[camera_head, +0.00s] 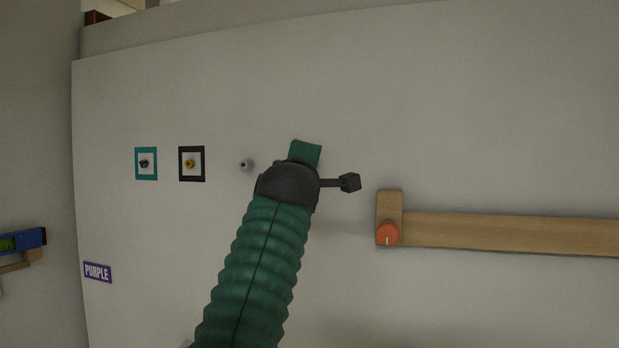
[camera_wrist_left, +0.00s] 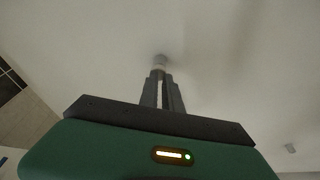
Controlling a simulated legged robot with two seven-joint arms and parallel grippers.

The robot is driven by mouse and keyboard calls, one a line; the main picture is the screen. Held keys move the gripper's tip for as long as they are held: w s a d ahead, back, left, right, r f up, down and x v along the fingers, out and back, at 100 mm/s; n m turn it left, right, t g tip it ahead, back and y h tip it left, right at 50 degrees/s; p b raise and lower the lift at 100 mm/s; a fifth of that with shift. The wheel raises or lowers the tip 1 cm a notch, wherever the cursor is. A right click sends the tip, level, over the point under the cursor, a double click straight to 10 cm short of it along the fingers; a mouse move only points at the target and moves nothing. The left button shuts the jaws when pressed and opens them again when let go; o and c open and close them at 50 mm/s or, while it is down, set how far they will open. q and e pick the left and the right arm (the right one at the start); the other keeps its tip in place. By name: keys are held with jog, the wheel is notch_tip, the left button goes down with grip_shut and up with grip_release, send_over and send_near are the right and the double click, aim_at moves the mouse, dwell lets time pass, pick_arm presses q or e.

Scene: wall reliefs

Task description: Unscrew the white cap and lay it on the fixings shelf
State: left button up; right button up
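My left arm rises from the bottom of the head view. A small pale round piece (camera_wrist_left: 160,60), possibly the white cap, is right at the fingertips. I cannot tell whether they grip it. A small grey-white stud or cap (camera_head: 247,164) sticks out of the wall left of the gripper in the head view. My right gripper is not in view.
A wooden ledge (camera_head: 500,233) with an orange knob (camera_head: 387,234) at its left end is on the right. A teal frame (camera_head: 137,164), a dark frame (camera_head: 181,164) and a PURPLE label (camera_head: 97,272) are on the left. A blue object (camera_head: 30,240) is at the left edge. The upper right wall is clear.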

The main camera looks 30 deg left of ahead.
pick_arm(q)
jog(key=m+t+h+b, duration=0.1)
jog(key=m, duration=0.5)
jog(key=m+t+h, duration=0.1)
jog(key=m, duration=0.5)
jog(key=a+m+t+h+b, duration=0.1)
jog(key=m+h, duration=0.1)
jog(key=m, duration=0.4)
jog(key=shift+w+f+b, duration=0.1)
jog(key=shift+f+b, duration=0.05)
jog(key=shift+b, duration=0.2)
grip_shut()
